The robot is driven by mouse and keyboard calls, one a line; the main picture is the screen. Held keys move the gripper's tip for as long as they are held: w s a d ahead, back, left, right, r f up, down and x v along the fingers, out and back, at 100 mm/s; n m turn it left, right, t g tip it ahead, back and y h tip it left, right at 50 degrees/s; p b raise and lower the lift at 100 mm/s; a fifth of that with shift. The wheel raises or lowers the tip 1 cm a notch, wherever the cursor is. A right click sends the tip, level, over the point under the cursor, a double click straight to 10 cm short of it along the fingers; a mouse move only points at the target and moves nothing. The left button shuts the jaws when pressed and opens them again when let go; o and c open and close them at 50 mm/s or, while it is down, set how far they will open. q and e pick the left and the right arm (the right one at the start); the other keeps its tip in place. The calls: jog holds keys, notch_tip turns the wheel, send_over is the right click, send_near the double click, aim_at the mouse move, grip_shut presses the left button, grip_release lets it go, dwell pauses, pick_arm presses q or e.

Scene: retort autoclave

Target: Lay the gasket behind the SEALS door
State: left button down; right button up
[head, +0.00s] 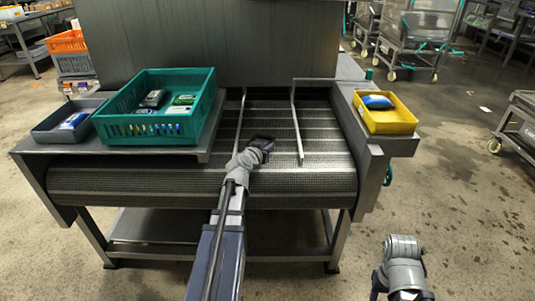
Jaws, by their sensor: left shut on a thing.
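My left arm reaches forward over the mesh conveyor. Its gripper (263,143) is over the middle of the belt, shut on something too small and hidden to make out. I cannot pick out a gasket for certain. No door marked SEALS shows in this view. Part of my right arm shows at the lower right, but its fingertips do not show.
The mesh conveyor (320,180) runs under a grey metal housing (210,40). A teal crate (148,78) and a grey tray (45,133) stand on its left shelf. A yellow bin (390,127) with a blue packet (377,102) stands on the right.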

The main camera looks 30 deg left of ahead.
pick_arm(q)
jog(key=shift+f, duration=0.2)
pick_arm(e)
jog(key=shift+f, duration=0.2)
pick_arm(q)
jog(key=shift+f, duration=0.25)
jog(key=c, duration=0.9)
grip_release()
jog(key=shift+r, duration=0.1)
pick_arm(e)
jog(key=shift+f, duration=0.1)
pick_arm(q)
jog(key=shift+r, duration=0.1)
